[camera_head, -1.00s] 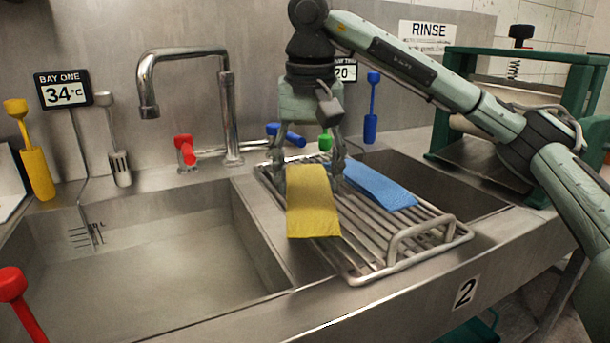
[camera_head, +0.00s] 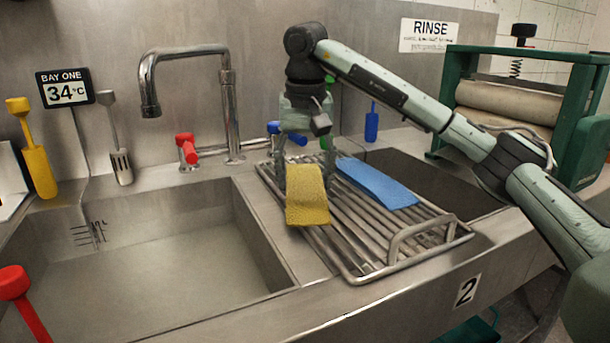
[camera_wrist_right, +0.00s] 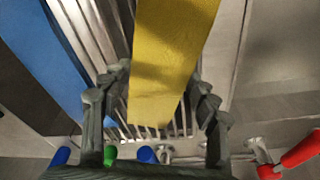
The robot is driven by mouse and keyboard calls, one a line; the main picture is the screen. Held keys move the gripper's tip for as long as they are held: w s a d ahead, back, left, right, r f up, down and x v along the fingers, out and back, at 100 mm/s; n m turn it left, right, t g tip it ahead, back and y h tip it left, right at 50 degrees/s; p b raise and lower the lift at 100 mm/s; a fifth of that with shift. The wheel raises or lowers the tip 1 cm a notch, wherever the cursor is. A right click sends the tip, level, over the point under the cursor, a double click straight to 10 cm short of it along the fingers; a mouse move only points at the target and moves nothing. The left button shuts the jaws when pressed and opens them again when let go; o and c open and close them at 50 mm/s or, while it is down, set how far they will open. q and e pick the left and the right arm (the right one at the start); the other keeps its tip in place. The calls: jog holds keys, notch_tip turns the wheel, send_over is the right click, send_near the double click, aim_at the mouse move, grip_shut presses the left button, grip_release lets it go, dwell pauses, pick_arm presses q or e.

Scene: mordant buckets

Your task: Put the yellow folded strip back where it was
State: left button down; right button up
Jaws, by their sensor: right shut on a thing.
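The yellow folded strip (camera_head: 306,197) is at the left part of the wire rack (camera_head: 385,262), its near end toward me. In the right wrist view the strip (camera_wrist_right: 172,60) runs between the two fingers. My right gripper (camera_head: 306,163) is shut on its far end, low over the back of the rack. I cannot tell whether the strip rests on the bars or hangs just above them. A blue strip (camera_head: 376,182) lies on the rack to the right, apart from the yellow one. My left gripper is not in view.
An open sink basin (camera_head: 150,255) lies left of the rack, under a tall faucet (camera_head: 230,110). Red (camera_head: 187,148) and blue (camera_head: 290,135) tap handles stand behind. A green roller press (camera_head: 575,100) stands at the right. The rack's near handle (camera_head: 420,228) rises above the bars.

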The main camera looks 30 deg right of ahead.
aim_at(305, 186)
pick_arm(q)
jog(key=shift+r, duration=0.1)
pick_arm(e)
jog(key=shift+f, duration=0.15)
jog(key=o, duration=1.2)
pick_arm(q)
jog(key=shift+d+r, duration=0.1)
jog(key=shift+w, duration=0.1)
pick_arm(e)
jog(key=r, duration=0.4)
jog(key=shift+s+a+r, duration=0.1)
jog(key=shift+s+r, duration=0.1)
jog(key=shift+r, duration=0.05)
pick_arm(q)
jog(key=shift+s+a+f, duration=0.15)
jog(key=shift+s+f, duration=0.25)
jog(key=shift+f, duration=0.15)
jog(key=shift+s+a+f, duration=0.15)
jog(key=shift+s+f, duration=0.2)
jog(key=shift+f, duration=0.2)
pick_arm(e)
jog(key=r, duration=0.5)
jog(key=s+r, duration=0.1)
jog(key=r, duration=0.1)
jog(key=shift+s+a+r, duration=0.1)
jog(key=shift+a+r, duration=0.2)
jog(key=shift+r, duration=0.05)
